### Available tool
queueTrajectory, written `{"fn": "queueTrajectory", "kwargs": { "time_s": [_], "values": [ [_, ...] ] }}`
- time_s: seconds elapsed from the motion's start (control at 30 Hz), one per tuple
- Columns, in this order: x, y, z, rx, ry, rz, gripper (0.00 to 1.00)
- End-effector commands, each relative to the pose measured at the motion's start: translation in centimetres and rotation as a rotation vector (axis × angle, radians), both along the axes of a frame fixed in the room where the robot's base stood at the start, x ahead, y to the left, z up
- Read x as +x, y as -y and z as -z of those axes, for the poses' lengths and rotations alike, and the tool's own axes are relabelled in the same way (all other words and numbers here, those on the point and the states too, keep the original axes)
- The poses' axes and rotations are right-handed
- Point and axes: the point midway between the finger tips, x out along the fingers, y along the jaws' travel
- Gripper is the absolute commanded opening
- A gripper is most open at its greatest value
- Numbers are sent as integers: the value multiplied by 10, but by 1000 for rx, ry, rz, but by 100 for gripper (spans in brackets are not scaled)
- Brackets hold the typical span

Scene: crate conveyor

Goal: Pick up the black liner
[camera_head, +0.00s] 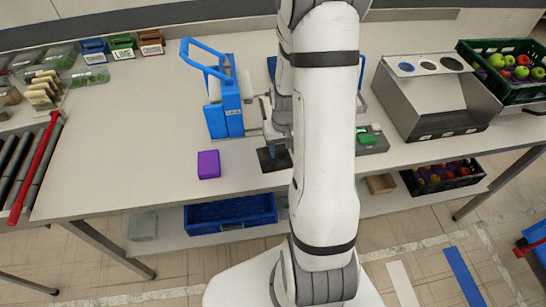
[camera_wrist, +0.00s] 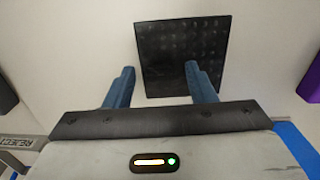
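The black liner (camera_head: 268,160) is a thin, dark square lying flat on the white table near its front edge, partly hidden by my arm in the head view. In the wrist view the liner (camera_wrist: 180,40) shows a dotted surface and sits ahead of my gripper, slightly right of centre. My gripper (camera_wrist: 160,70) has two blue fingers, spread apart with nothing held between them. The right finger overlaps the liner in the picture, and the left finger is just outside its left edge. I cannot tell whether either touches it.
A purple block (camera_head: 208,164) lies left of the liner. A blue device with a handle (camera_head: 225,105) stands behind the block. A grey device with a green top (camera_head: 370,140) is to the right. A grey box with round holes (camera_head: 425,100) and a green fruit crate (camera_head: 520,92) stand further right.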

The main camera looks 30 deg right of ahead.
Motion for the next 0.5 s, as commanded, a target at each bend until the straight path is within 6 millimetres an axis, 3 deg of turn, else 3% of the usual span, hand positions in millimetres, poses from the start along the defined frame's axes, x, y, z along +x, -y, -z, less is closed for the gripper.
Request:
{"fn": "queueTrajectory", "kwargs": {
  "time_s": [0.5],
  "values": [
    [0, 0, 0, 0, 0, 1, 8]
  ]
}}
